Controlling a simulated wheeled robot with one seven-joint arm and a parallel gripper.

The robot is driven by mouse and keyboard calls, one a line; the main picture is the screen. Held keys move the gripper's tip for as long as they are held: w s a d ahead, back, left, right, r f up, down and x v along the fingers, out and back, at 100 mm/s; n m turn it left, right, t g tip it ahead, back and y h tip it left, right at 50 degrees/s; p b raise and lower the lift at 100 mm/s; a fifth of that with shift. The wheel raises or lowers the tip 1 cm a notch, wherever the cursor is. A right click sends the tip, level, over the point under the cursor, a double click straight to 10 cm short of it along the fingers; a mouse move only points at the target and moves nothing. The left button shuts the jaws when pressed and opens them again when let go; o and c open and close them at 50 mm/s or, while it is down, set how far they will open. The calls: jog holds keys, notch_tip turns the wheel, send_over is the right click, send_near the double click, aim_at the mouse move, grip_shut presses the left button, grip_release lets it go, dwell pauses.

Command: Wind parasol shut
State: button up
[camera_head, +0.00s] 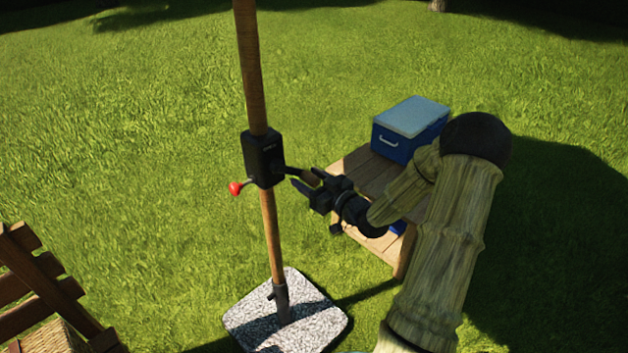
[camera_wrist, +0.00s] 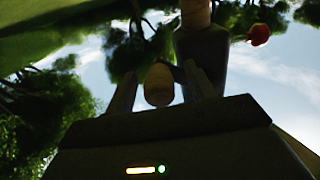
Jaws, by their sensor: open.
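The parasol's wooden pole (camera_head: 251,70) stands upright and carries a black crank housing (camera_head: 264,158). A red knob (camera_head: 235,188) sticks out at its left; it also shows in the wrist view (camera_wrist: 259,34). A dark crank arm (camera_head: 290,171) reaches right from the housing towards my gripper (camera_head: 308,182). In the wrist view, the rounded wooden crank handle (camera_wrist: 159,85) lies between the two open fingers of my gripper (camera_wrist: 160,78), with a gap visible at its left. Contact on the right is too dark to tell. Part of the green canopy (camera_wrist: 55,30) shows at upper left.
The pole stands in a speckled stone base (camera_head: 250,322) on grass. A wooden table (camera_head: 350,165) with a blue cooler (camera_head: 412,128) stands behind my gripper. A slatted wooden chair (camera_head: 40,290) is at lower left.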

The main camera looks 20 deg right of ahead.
jog(key=shift+d, duration=0.2)
jog(key=c, duration=1)
jog(key=r, duration=0.1)
jog(key=r+p, duration=0.1)
jog(key=d+p, duration=0.1)
jog(key=shift+w+r, duration=0.25)
jog(key=shift+r, duration=0.15)
jog(key=shift+c, duration=0.2)
notch_tip(320, 180, up, 3)
jog(key=p, duration=0.2)
jog(key=shift+d+p, duration=0.1)
jog(key=shift+p, duration=0.2)
